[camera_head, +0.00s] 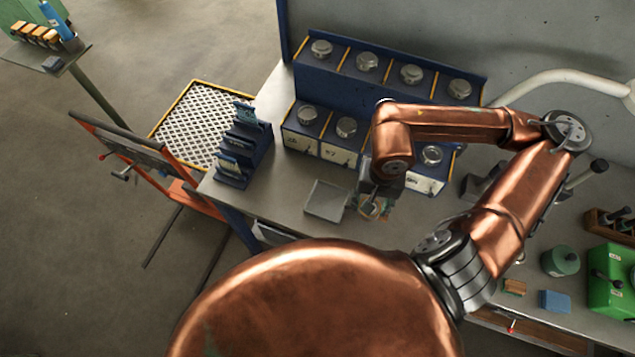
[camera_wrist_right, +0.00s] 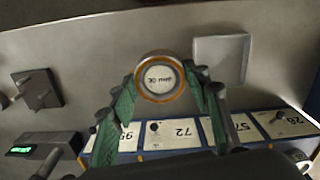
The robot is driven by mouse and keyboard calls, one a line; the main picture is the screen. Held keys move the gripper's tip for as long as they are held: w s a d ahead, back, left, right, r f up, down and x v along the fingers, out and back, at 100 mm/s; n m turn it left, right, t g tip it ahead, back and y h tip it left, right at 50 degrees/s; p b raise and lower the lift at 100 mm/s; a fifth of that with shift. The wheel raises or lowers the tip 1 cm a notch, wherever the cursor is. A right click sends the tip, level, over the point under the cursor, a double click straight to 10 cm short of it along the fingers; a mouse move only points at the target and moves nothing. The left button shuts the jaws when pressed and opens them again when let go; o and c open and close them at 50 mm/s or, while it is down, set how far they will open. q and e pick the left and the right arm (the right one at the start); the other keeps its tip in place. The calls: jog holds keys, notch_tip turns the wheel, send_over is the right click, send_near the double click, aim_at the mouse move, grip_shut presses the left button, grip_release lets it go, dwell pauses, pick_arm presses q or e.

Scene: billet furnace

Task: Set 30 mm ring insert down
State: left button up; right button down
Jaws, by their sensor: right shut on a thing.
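The 30 mm ring insert (camera_wrist_right: 160,77), a round piece with an orange-brown rim and a pale face marked "30 mm", shows in the right wrist view. My right gripper (camera_wrist_right: 161,84) is shut on it, with green finger pads on either side. In the head view my right gripper (camera_head: 372,206) points down over the bench, just right of a shallow grey square tray (camera_head: 326,200). The insert is mostly hidden by the gripper there. The tray also shows in the wrist view (camera_wrist_right: 220,60), beside the insert and apart from it. My left gripper is not in view.
A blue two-tier rack (camera_head: 335,75) with round metal pieces and numbered labels stands behind the gripper. A small blue card holder (camera_head: 243,150) is at the bench's left end. A green case (camera_head: 611,282) and green round container (camera_head: 560,261) stand to the right.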

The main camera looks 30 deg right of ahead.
jog(key=shift+w+a, duration=0.15)
jog(key=shift+a, duration=0.2)
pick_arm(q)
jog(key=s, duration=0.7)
pick_arm(e)
jog(key=w+a+f, duration=0.1)
jog(key=w, duration=0.2)
jog(key=p, duration=0.2)
send_near(327, 202)
jog(key=shift+s+d+f, duration=0.3)
jog(key=shift+s+f, duration=0.15)
jog(key=shift+s, duration=0.3)
jog(key=shift+w+f, duration=0.25)
jog(key=shift+w+a+f, duration=0.25)
jog(key=shift+f, duration=0.2)
notch_tip(327, 202, down, 2)
jog(key=shift+w+f+p, duration=0.15)
jog(key=shift+p, duration=0.3)
jog(key=shift+f, duration=0.7)
jog(key=c, duration=1.5)
grip_release()
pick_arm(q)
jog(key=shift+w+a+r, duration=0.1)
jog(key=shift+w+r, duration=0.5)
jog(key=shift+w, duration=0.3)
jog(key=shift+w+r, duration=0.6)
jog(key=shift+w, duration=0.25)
pick_arm(e)
jog(key=o, duration=0.4)
